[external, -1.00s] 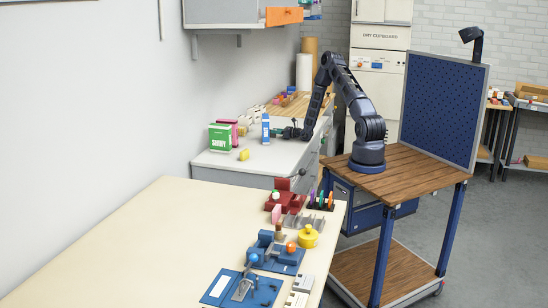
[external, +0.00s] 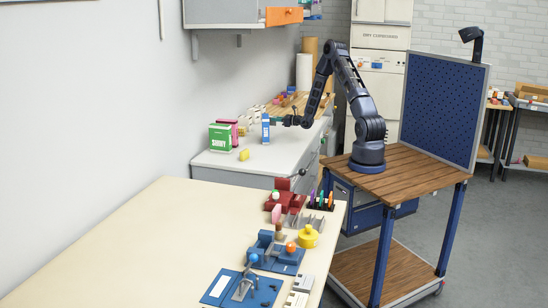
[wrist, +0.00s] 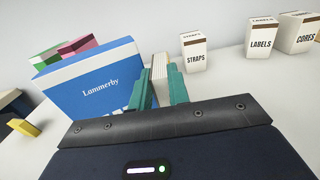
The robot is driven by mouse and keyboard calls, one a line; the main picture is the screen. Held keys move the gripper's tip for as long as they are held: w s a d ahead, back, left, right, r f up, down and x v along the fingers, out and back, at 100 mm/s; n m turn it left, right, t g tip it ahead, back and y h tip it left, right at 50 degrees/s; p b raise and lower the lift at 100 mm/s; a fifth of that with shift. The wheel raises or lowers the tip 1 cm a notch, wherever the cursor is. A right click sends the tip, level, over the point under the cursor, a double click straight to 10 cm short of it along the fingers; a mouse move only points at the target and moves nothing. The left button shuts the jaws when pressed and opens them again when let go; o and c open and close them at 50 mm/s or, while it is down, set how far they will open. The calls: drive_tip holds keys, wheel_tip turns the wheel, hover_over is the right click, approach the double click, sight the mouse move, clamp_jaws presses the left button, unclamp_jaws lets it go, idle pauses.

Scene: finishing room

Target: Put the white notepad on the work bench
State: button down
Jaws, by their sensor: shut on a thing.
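The white notepad (wrist: 160,68) shows in the wrist view as a narrow cream-white block with a yellowish edge, upright between my teal fingertips. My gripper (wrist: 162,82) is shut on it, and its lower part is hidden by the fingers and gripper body. In the external view my gripper (external: 286,120) is over the grey counter (external: 262,158), to the right of a blue box (external: 265,129); the notepad is too small to make out there. A long cream-topped bench (external: 130,240) stands in the foreground, which I take for the work bench.
The blue box, lettered "Lammerby" (wrist: 95,82), stands close left of my fingers. A STRAPS box (wrist: 194,55) and a LABELS box (wrist: 262,38) stand farther right. Red and blue fixtures (external: 277,262) crowd the cream bench's right side; its middle and left are clear.

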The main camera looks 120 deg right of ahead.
wheel_tip(320, 180, up, 12)
drive_tip(key=shift+f, duration=0.15)
idle(0.3)
drive_tip(key=w+a+f+n+t+y, duration=0.15)
drive_tip(key=w+a, duration=0.35)
drive_tip(key=w, duration=0.6)
drive_tip(key=w+a+n+t+y, duration=0.2)
drive_tip(key=w+a, duration=0.2)
drive_tip(key=w, duration=0.7)
drive_tip(key=w+a+f+n+t+y, duration=0.2)
drive_tip(key=w+a+n+y, duration=0.35)
drive_tip(key=w+a, duration=2)
drive_tip(key=w+a+f+n+y, duration=0.1)
drive_tip(key=w+a+y, duration=0.1)
drive_tip(key=a, duration=1)
drive_tip(key=w+a+n+y, duration=0.1)
drive_tip(key=w+a+y, duration=0.2)
drive_tip(key=a, duration=1)
drive_tip(key=w+a+f+n+g+y, duration=0.1)
drive_tip(key=w+a+y, duration=0.2)
drive_tip(key=a, duration=1)
drive_tip(key=shift+w+f+y, duration=0.25)
drive_tip(key=shift+f+y, duration=0.1)
drive_tip(key=shift+y, duration=0.15)
